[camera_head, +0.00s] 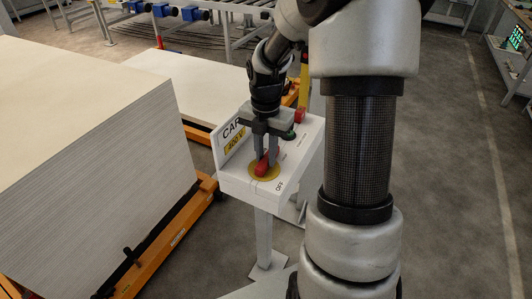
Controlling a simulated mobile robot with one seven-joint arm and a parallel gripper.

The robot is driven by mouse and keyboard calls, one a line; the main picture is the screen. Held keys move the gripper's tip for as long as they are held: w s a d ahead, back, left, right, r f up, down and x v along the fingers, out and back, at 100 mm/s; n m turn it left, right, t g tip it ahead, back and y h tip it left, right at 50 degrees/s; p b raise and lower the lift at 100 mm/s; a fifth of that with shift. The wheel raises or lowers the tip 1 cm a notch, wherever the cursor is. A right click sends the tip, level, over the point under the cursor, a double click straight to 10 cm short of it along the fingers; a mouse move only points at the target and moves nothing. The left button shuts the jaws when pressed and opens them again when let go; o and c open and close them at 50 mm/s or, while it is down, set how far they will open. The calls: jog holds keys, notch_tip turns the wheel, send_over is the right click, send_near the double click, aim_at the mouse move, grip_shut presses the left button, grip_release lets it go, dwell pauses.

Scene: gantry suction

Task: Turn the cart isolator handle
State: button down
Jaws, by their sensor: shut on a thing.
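The cart isolator handle (262,167) is a red knob on a yellow disc (252,173), on the sloped top of a white pedestal box (236,186). An "OFF" mark shows to the right of the disc. My gripper (265,158) comes down from above and its fingers are shut on the red handle. The fingers hide part of the handle, so its exact angle is hard to tell. A sign starting "CAR" and "400 V" stands along the box's left edge, partly hidden by my gripper.
A green button (290,134) and a red button (300,115) sit farther up the box, close to my gripper. A tall stack of pale sheets (95,165) on an orange cart (165,250) stands at the left. A lower stack (205,90) lies behind. Floor at the right is clear.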

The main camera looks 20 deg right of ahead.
aim_at(266, 159)
jog(key=c, duration=1.6)
grip_release()
jog(key=shift+o, duration=0.2)
notch_tip(266, 159, up, 18)
jog(key=p, duration=0.1)
jog(key=shift+f, duration=0.2)
jog(key=s+a+r+m+t, duration=0.2)
jog(key=s+a+r+m, duration=0.15)
jog(key=a+m, duration=0.3)
jog(key=s+a+r+m+t, duration=0.1)
jog(key=s+a+r+m, duration=0.1)
jog(key=s+a+m, duration=0.4)
jog(key=s+d+f+m+t, duration=0.2)
jog(key=s+m, duration=0.7)
jog(key=m, duration=0.4)
jog(key=shift+f+t+p, duration=0.2)
jog(key=shift+t+p, duration=0.1)
jog(key=shift+p, duration=0.1)
